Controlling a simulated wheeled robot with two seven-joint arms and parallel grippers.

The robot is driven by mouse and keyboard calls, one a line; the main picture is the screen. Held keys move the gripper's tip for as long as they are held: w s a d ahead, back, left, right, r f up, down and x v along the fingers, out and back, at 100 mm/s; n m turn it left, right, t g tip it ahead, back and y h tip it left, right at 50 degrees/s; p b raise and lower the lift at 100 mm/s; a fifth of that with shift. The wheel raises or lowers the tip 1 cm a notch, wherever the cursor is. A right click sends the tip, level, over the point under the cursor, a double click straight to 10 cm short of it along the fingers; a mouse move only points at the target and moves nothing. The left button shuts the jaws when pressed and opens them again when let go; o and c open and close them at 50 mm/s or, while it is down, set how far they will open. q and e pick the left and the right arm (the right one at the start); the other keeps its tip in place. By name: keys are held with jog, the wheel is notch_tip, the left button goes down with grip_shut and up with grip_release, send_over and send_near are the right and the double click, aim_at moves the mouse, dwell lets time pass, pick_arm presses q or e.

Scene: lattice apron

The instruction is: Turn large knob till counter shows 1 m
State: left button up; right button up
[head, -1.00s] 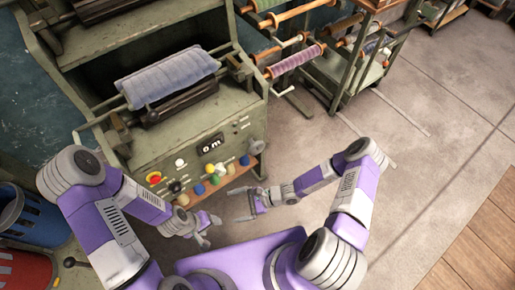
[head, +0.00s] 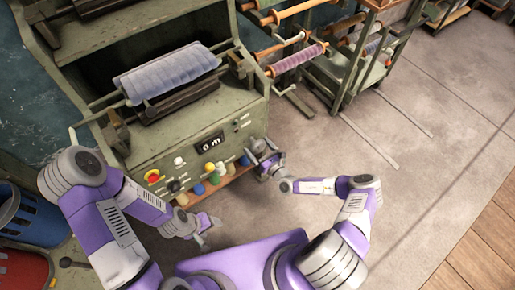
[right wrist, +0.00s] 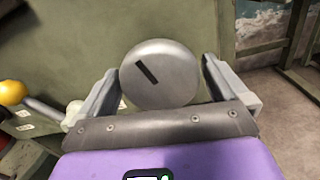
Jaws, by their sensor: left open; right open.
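The large knob (right wrist: 168,75) is a round grey metal disc with a dark slot mark slanting down to the right. It is on the machine's green front panel. In the right wrist view it sits between the two spread fingers of my right gripper (head: 261,151), which is open around it; I cannot tell whether they touch it. In the head view this gripper hides the knob at the panel's right end. The counter (head: 211,142) reads 0 m. My left gripper (head: 207,232) is open and empty, in front of the machine's lower left.
A red button (head: 153,176) and several coloured knobs line the panel's lower edge, left of the large knob. A roll of blue-grey cloth (head: 168,72) lies above. A rack of spools (head: 297,60) stands behind right. The floor at right is clear.

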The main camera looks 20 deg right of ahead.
jog(key=shift+w+a, duration=0.15)
jog(key=shift+w, duration=0.2)
jog(key=c, duration=0.8)
